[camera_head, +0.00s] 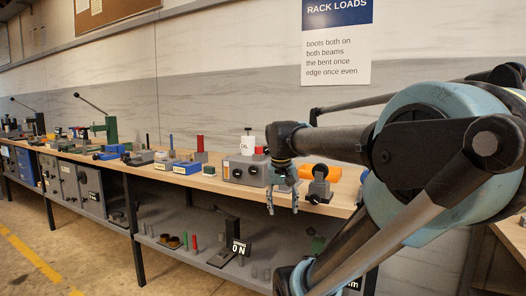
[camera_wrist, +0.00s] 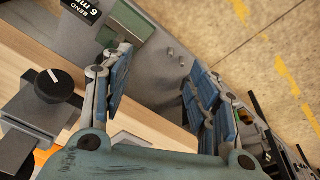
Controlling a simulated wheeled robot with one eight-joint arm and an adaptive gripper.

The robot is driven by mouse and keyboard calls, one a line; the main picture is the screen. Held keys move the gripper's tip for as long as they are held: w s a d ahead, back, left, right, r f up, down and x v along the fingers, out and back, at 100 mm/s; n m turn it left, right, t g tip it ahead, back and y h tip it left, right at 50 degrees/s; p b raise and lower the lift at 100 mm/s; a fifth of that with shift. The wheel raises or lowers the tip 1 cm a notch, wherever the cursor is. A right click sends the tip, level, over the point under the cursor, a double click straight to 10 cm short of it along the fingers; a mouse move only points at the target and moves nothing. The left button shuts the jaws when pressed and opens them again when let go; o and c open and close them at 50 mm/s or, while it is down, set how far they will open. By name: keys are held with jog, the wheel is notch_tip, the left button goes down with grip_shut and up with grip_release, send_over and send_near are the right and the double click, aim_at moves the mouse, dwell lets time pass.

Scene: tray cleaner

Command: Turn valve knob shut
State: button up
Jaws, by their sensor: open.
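A black round knob with a white pointer mark (camera_wrist: 54,86) sits on a grey valve block at the left of the wrist view. In the head view the black knob (camera_head: 320,171) tops the small grey block (camera_head: 320,189) near the bench's front edge. My gripper (camera_head: 283,207) hangs fingers down just left of the block, by the front edge. In the wrist view my gripper (camera_wrist: 150,72) has its blue-padded fingers wide apart with nothing between them. The knob lies outside the left finger, apart from it.
An orange cylinder (camera_head: 303,171) lies behind the block. A grey box with dark round ports (camera_head: 244,171) and a white oil can (camera_head: 246,145) stand to the left. The wooden bench (camera_head: 219,184) has a lower grey shelf with parts. Open floor lies in front.

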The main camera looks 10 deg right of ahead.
jog(key=w+a+r+m+h, duration=0.1)
jog(key=w+a+r+m, duration=0.1)
jog(key=w+r, duration=1.3)
jog(key=m+h, duration=0.2)
jog(key=m, duration=0.1)
send_near(265, 147)
jog(key=shift+t, duration=0.3)
jog(key=x, duration=1)
jog(key=shift+s+a+f, duration=0.1)
jog(key=shift+f, duration=0.05)
jog(key=c, duration=1.1)
